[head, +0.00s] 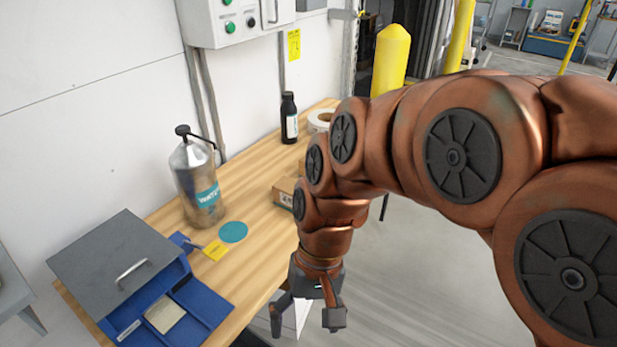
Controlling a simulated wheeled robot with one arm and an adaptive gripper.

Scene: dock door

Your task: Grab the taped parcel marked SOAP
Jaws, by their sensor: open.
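A small brown cardboard parcel (283,194) sits on the wooden workbench near its right edge. My arm hides its right part. A label shows on its front, but I cannot read the word on it. My gripper (305,321) is open and points down at the bench's front right edge, below the parcel in the picture and apart from it. Its fingers are spread, and a white shape shows between them; I cannot tell what it is.
The workbench (258,228) holds a metal WATER jug (196,180), a teal disc (233,232), a yellow note (216,250), a dark bottle (289,118), a white tape roll (319,122) and an open blue box (190,304) with a grey lid. Yellow bollards (390,58) stand behind.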

